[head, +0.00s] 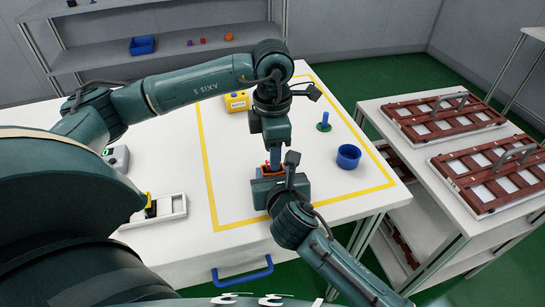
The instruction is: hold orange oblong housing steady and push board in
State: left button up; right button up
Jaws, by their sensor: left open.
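The orange housing (262,171) lies on the white table inside the yellow outline, mostly hidden by my grippers. A small blue piece (275,157) shows just above it; I cannot tell if it is the board. My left gripper (274,148) points down from above, directly over the housing, open. My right gripper (268,179) reaches in from the lower right and is at the near side of the housing. Its fingers are hidden, so I cannot see whether they are shut on it.
A yellow box (237,101) stands behind the grippers. A white tray (172,208) lies at the left. A cart (440,211) with brown racks stands beside the table.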

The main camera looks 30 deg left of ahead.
pick_arm(q)
notch_tip(320, 180, up, 9)
dwell(0.5)
pick_arm(e)
jog(key=o, duration=0.9)
